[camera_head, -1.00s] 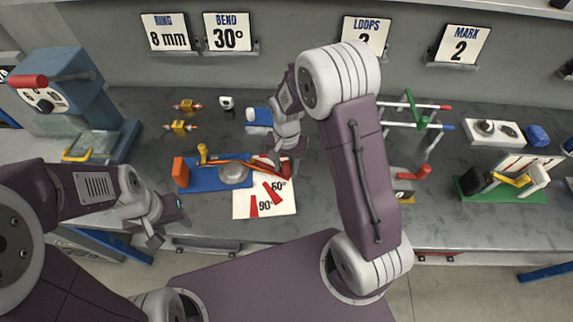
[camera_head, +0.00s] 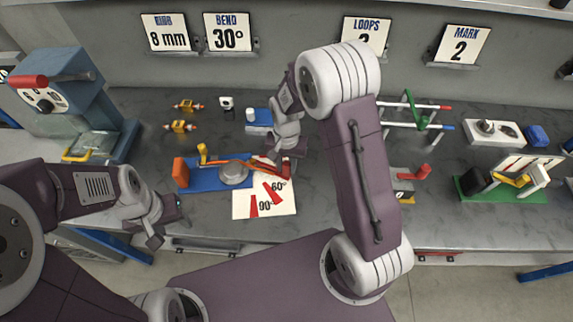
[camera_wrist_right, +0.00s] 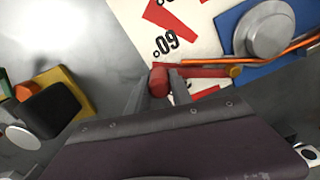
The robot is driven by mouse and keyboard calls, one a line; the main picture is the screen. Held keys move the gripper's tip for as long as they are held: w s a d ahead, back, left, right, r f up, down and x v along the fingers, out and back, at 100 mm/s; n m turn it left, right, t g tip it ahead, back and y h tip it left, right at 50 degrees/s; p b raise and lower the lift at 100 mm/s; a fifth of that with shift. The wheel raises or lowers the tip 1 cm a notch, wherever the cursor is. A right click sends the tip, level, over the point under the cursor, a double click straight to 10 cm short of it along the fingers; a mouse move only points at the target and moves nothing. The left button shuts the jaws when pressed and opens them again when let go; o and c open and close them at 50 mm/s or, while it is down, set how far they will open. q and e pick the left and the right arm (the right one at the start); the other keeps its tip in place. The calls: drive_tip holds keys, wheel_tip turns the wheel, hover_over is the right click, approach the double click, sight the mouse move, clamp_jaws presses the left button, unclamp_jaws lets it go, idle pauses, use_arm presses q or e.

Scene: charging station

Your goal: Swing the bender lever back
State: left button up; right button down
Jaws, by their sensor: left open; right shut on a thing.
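The bender has a blue base (camera_head: 208,183), a round grey die (camera_head: 233,174) and an orange block (camera_head: 180,172) at its left end. An orange rod (camera_head: 218,162) runs past the die. The red lever (camera_head: 272,169) reaches to the right over the angle card. My right gripper (camera_head: 278,160) is shut on the lever's red handle. In the right wrist view the handle (camera_wrist_right: 159,82) stands between the two fingers, and the red lever arm (camera_wrist_right: 205,71) runs right to a yellow pin (camera_wrist_right: 235,71). My left gripper (camera_head: 170,215) is open and empty, near the table's front edge.
The white angle card (camera_head: 246,196) with 60° and 90° marks lies below the lever. A BEND 30° sign (camera_head: 229,33) hangs on the wall. A blue machine (camera_head: 62,85) stands at left. A red-handled tool (camera_head: 405,178) and a green fixture (camera_head: 478,190) stand at right.

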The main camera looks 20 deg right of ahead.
idle(0.7)
drive_tip(key=shift+w+d+r+n+p, duration=0.15)
drive_tip(key=shift+w+d+n+p, duration=0.1)
drive_tip(key=shift+w+n+p, duration=0.4)
drive_tip(key=w+n, duration=0.1)
drive_tip(key=w+n+p, duration=0.1)
drive_tip(key=w, duration=0.1)
drive_tip(key=w+n, duration=0.1)
drive_tip(key=w, duration=0.1)
drive_tip(key=shift+w+d, duration=0.1)
drive_tip(key=shift+d, duration=0.25)
drive_tip(key=shift+w+a+n+p, duration=0.15)
drive_tip(key=shift+w+n+p, duration=0.4)
drive_tip(key=shift+w+n, duration=0.6)
drive_tip(key=shift+w, duration=0.15)
drive_tip(key=c, duration=1.1)
unclamp_jaws()
drive_tip(key=shift+c, duration=0.2)
